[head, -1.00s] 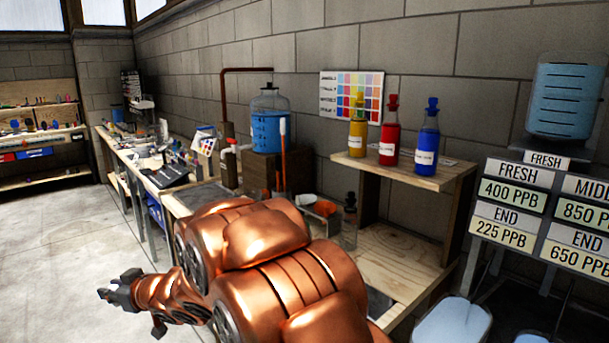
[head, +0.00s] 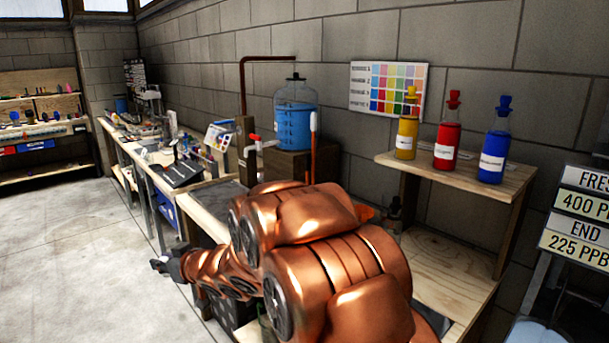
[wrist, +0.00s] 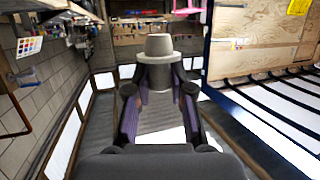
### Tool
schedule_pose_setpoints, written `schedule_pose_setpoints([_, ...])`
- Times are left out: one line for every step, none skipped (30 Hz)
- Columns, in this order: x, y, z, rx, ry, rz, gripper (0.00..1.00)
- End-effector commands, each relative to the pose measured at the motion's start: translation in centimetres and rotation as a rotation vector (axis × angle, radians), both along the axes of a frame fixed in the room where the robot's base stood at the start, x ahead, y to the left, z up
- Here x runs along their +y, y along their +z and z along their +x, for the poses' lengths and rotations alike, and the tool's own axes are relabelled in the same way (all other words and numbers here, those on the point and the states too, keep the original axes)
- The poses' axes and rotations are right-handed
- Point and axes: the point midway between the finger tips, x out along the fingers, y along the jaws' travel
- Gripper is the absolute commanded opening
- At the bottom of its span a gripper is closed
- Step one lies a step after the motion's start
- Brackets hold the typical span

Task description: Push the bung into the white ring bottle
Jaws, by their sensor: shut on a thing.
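My gripper (wrist: 159,80) is shut on a grey bung (wrist: 159,48) in the wrist view. The bung has a narrower top and a wide rim, and stands out beyond the fingertips. In the head view my gripper (head: 166,265) is at the lower left, beyond my copper arm, over the floor side of the bench; the bung cannot be made out there. I cannot identify the white ring bottle in either view. A small dark bottle (head: 394,212) stands behind my arm, its lower part hidden; I see no white ring on it.
Yellow (head: 407,135), red (head: 447,140) and blue (head: 494,150) stoppered bottles stand on a wooden shelf (head: 455,172) at right. A large jug (head: 296,120) of blue liquid is by the wall. A cluttered bench (head: 140,160) runs back. The floor (head: 60,240) at left is clear.

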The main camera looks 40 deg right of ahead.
Motion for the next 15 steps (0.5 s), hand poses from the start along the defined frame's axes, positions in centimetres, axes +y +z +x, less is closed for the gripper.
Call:
schedule_pose_setpoints([-1.7, 1.2, 0.3, 0.000, -0.021, 0.002, 0.05])
schedule_pose_setpoints([-2.7, 1.6, 0.5, -0.001, -0.032, 0.003, 0.05])
schedule_pose_setpoints([-4.3, 2.4, 0.8, -0.004, -0.051, 0.005, 0.05])
schedule_pose_setpoints([-5.6, 2.9, 1.0, -0.004, -0.065, 0.006, 0.05])
schedule_pose_setpoints([-6.9, 3.5, 1.2, -0.006, -0.080, 0.007, 0.05])
schedule_pose_setpoints([-8.7, 4.0, 1.3, -0.005, -0.101, 0.009, 0.05])
schedule_pose_setpoints([-10.1, 4.4, 1.3, -0.004, -0.117, 0.011, 0.05])
schedule_pose_setpoints([-11.4, 4.7, 1.3, -0.002, -0.131, 0.012, 0.05])
schedule_pose_setpoints([-13.3, 5.1, 1.4, -0.002, -0.152, 0.012, 0.05])
schedule_pose_setpoints([-14.7, 5.6, 1.3, -0.003, -0.167, 0.011, 0.05])
schedule_pose_setpoints([-16.1, 6.0, 1.2, -0.005, -0.184, 0.012, 0.05])
schedule_pose_setpoints([-18.0, 6.6, 1.1, -0.007, -0.205, 0.012, 0.05])
schedule_pose_setpoints([-19.3, 7.0, 0.9, -0.008, -0.222, 0.012, 0.05])
schedule_pose_setpoints([-20.7, 7.2, 0.7, -0.007, -0.237, 0.011, 0.05])
schedule_pose_setpoints([-22.6, 7.6, 0.3, -0.006, -0.259, 0.012, 0.05])
